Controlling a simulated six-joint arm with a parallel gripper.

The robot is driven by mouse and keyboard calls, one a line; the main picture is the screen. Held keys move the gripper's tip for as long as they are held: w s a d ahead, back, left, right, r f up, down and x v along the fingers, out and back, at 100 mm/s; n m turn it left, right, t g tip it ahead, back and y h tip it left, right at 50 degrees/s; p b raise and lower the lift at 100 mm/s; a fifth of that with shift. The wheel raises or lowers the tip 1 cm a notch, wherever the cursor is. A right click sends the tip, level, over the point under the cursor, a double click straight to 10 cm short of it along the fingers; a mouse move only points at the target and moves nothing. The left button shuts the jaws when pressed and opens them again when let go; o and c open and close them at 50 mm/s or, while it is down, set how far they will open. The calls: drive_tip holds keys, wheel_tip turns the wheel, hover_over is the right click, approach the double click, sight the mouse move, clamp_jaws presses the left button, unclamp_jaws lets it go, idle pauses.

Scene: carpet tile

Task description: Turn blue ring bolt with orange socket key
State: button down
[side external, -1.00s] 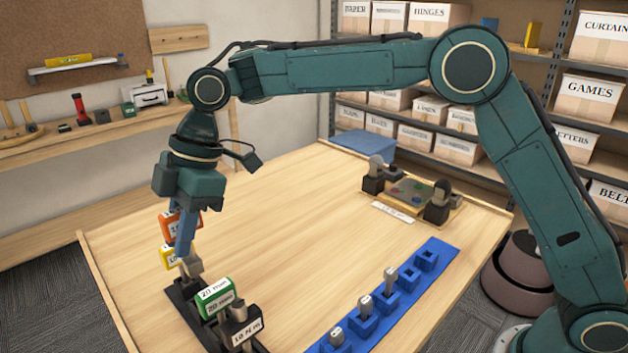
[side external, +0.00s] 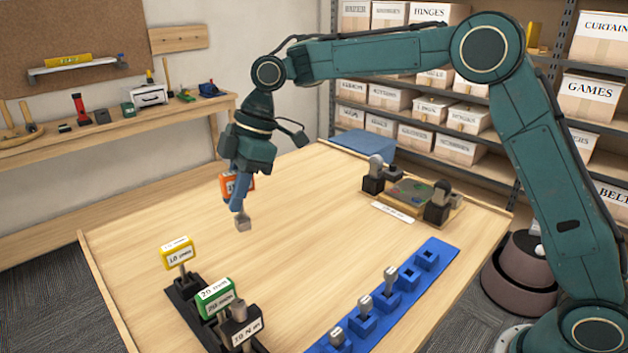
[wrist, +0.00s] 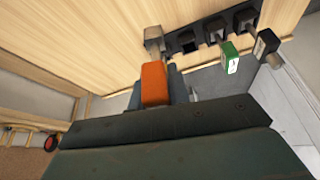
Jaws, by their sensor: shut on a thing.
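My gripper (side external: 239,200) is shut on the orange socket key (side external: 228,184), holding it upright above the left part of the table. Its grey metal socket (side external: 242,224) points down, clear of the wood. In the wrist view the orange handle (wrist: 155,84) sits in front of the jaws, with the metal socket (wrist: 153,42) beyond it. A wooden fixture board (side external: 455,208) at the back right, between dark clamps, carries small coloured patches. I cannot make out which of them is the blue ring bolt.
A black rack (side external: 187,305) at the front left holds a yellow key (side external: 178,255), a green key (side external: 214,295) and a black key (side external: 242,328). A blue strip (side external: 436,258) with square holders and several grey pieces lies front right. The table's middle is clear.

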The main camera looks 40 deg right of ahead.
drive_tip(key=d+m+t, duration=0.2)
drive_tip(key=d+m, duration=0.3)
drive_tip(key=d, duration=1.8)
drive_tip(key=s+d+m+h, duration=0.1)
drive_tip(key=s+d, duration=0.4)
drive_tip(key=d, duration=0.5)
drive_tip(key=s+d+f+m+t+h, duration=0.1)
drive_tip(key=s+d+m, duration=0.2)
drive_tip(key=s+d, duration=0.3)
drive_tip(key=d, duration=0.4)
drive_tip(key=shift+s+f+m, duration=0.2)
drive_tip(key=shift+f+m, duration=0.1)
drive_tip(key=shift+f, duration=0.25)
